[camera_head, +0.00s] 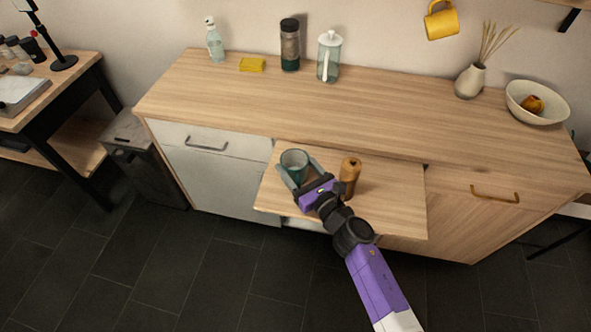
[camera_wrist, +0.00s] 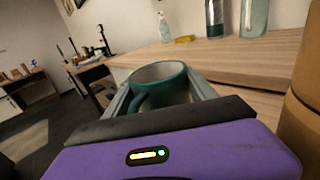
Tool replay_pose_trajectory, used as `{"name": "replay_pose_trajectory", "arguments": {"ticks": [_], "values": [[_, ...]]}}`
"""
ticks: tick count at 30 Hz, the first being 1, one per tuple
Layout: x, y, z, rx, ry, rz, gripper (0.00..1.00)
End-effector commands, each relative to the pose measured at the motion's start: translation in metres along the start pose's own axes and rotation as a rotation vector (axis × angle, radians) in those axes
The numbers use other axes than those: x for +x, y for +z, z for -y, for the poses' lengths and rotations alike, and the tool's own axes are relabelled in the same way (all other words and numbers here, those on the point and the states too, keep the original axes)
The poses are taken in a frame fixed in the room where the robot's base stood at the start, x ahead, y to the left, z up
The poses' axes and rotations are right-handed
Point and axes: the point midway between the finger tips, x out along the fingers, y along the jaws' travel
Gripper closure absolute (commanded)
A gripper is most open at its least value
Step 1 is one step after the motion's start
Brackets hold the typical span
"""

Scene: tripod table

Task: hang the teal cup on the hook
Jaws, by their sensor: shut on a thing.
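The teal cup (camera_head: 294,160) is upright, with a pale inside, at the left part of a pull-out board (camera_head: 390,215) below the counter. My gripper (camera_head: 297,173) has its fingers on either side of the cup and is shut on it. In the wrist view the cup (camera_wrist: 160,85) sits between the two grey fingers, its handle toward my gripper. I cannot tell whether the cup still touches the board. A yellow mug (camera_head: 441,22) hangs on the wall at the upper right; its hook is too small to make out. No free hook shows clearly.
A wooden pepper mill (camera_head: 349,175) stands on the board close to the right of my gripper. A spray bottle (camera_head: 214,42), yellow sponge (camera_head: 251,64), dark jar (camera_head: 290,45), glass pitcher (camera_head: 329,57), vase (camera_head: 470,80) and bowl (camera_head: 537,101) line the back of the counter (camera_head: 350,115). Its middle is clear.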

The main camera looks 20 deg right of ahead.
Motion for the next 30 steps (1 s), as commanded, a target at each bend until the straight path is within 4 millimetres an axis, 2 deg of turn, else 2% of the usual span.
{"name": "replay_pose_trajectory", "arguments": {"ticks": [13, 14, 16, 17, 30], "values": [[0.0004, -0.0052, -0.0004, -0.001, 0.001, 0.002, 0.88], [0.0001, -0.0049, -0.0004, 0.0, 0.001, 0.001, 0.31], [0.0001, -0.0045, -0.0005, 0.0, 0.001, 0.001, 0.18], [0.0001, -0.0045, -0.0005, 0.0, 0.001, 0.001, 0.13], [-0.0012, 0.0005, -0.0005, -0.001, 0.001, 0.0, 0.13]]}}
